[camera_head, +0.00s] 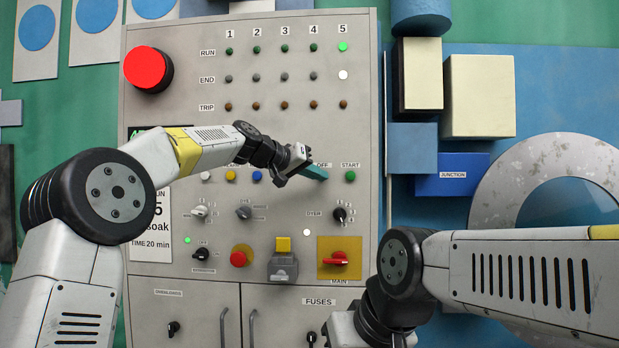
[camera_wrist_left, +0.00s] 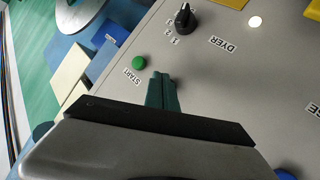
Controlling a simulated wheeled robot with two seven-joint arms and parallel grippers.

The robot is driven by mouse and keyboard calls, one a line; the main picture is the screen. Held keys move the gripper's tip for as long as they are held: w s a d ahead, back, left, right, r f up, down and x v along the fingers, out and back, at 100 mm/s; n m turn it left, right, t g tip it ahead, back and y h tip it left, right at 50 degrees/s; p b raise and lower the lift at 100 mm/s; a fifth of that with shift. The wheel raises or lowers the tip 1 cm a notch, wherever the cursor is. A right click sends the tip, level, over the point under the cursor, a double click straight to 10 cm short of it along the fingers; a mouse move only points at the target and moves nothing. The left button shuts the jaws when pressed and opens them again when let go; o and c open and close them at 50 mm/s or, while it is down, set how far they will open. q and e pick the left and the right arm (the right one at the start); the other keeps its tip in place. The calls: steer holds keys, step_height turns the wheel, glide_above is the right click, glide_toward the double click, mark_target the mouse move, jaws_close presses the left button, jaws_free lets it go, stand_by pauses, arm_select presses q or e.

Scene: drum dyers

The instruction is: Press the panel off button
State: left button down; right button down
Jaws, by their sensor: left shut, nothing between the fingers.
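The grey control panel (camera_head: 200,120) fills the middle of the head view. My left gripper (camera_head: 323,176) is shut and empty, its teal fingertips right at the OFF label (camera_head: 322,165). The off button itself is hidden behind the fingers, and I cannot tell whether the tips touch it. The green START button (camera_head: 350,176) is just right of the fingertips. In the left wrist view, the shut teal fingers (camera_wrist_left: 162,90) point at the panel beside the green START button (camera_wrist_left: 138,62). My right gripper is out of view.
A red mushroom button (camera_head: 145,68) is upper left. White, yellow and blue buttons (camera_head: 231,175) share the START row. Knobs, a red-handled MAIN switch (camera_head: 337,258) and a yellow-topped device (camera_head: 283,260) lie below. In column 5, the green RUN lamp (camera_head: 343,47) and white END lamp (camera_head: 343,75) look lit.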

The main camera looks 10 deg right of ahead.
arm_select(q)
steer(key=shift+w+d, duration=0.15)
steer(key=shift+w, duration=0.3)
stand_by(0.4)
stand_by(0.3)
steer(key=shift+s+a, duration=0.3)
steer(key=shift+s, duration=0.55)
steer(key=s, duration=0.2)
steer(key=s+a, duration=0.1)
steer(key=s, duration=0.1)
steer(key=shift+s+a, duration=0.15)
steer(key=shift+s, duration=0.25)
stand_by(0.4)
steer(key=s+a+f+n+g+y, duration=0.1)
steer(key=s+a+f+n+y, duration=0.4)
steer(key=s+a+f, duration=2.3)
steer(key=s+a+y, duration=0.3)
steer(key=y, duration=0.2)
steer(key=shift+s+a+f+n, duration=0.15)
steer(key=shift+a+f+n, duration=0.15)
steer(key=shift+a+n, duration=0.1)
